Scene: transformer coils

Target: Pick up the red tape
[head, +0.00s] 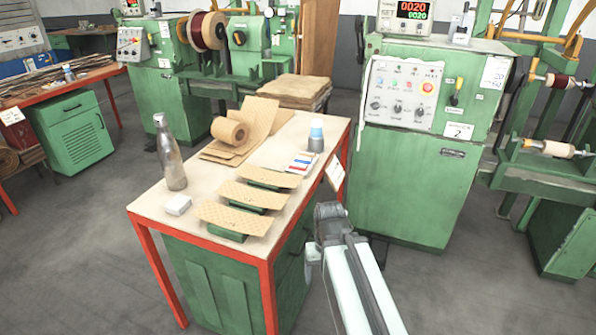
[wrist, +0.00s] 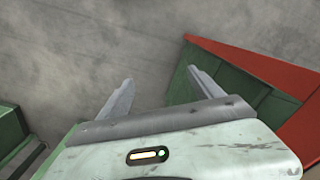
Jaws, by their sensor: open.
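I cannot make out a clearly red tape roll in either view. A brown roll of tape or paper (head: 229,131) lies on the table (head: 150,205) among brown sheets. A small flat item with red, white and blue (head: 304,162) lies near the table's right edge; I cannot tell what it is. The right finger is close to the table's green side and red edge. In the head view, my arm is beside the table's right side, and the fingertips are hidden.
A green machine (head: 411,150) stands close on the right. The floor at front left is clear.

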